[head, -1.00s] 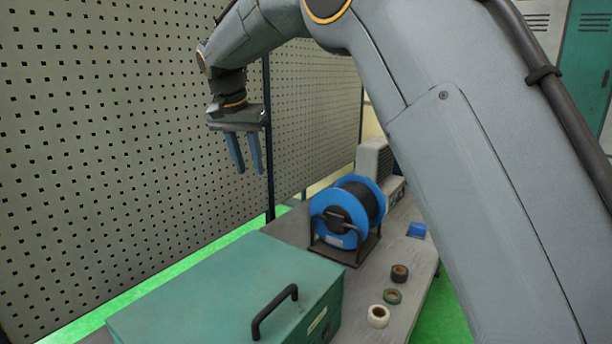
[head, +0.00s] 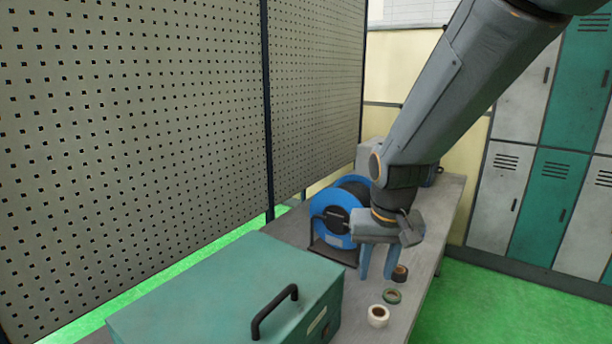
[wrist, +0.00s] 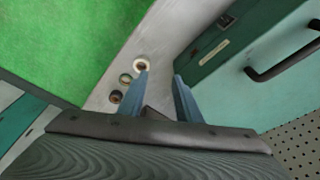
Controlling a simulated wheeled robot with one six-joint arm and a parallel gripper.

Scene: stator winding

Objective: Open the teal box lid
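The teal box (head: 215,290) stands on the grey bench at the lower front of the head view, its lid shut. A black bar handle (head: 275,312) is fixed on the lid near its right edge. In the wrist view the box's front (wrist: 205,50) and the handle (wrist: 285,62) show at the upper right. My gripper (head: 376,277) points down over the bench, to the right of the box and apart from it. Its two blue fingers are spread with nothing between them, as the wrist view (wrist: 160,84) also shows.
White (head: 378,316), green (head: 392,296) and dark brown (head: 400,273) tape rolls lie on the bench beside my fingers. A blue cable reel (head: 325,212) stands behind the box. A pegboard wall (head: 130,120) runs along the left. Green floor lies to the right.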

